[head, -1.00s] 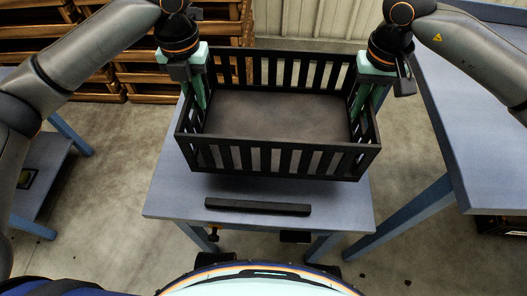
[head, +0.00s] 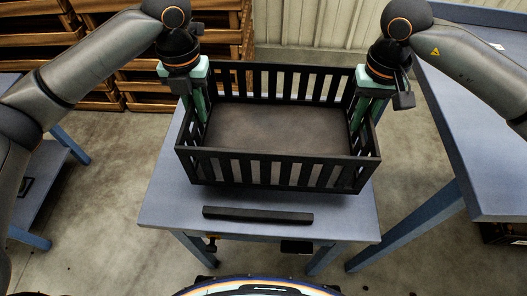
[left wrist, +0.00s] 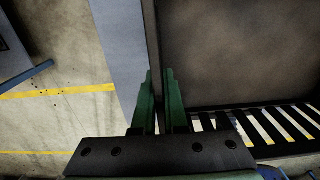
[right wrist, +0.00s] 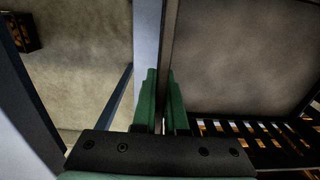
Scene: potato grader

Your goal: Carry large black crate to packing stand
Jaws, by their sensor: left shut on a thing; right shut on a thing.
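The large black slatted crate (head: 278,171) is empty and roughly level over a blue-grey table (head: 170,205). It looks raised a little above the top, but its underside is hidden and the gap is hard to judge. My left gripper (head: 199,108) is shut on the crate's left wall. My right gripper (head: 361,108) is shut on its right wall. In the left wrist view the green fingers (left wrist: 160,92) straddle the wall beside the crate's floor. The right wrist view shows the other fingers (right wrist: 163,95) likewise. I cannot tell which table is the packing stand.
A black bar (head: 257,216) lies along the table's front part. A larger blue table (head: 466,135) stands close on the right. Part of another blue table (head: 45,175) is at left. Wooden pallets (head: 105,50) are stacked at back left. Bare floor (head: 110,160) shows between.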

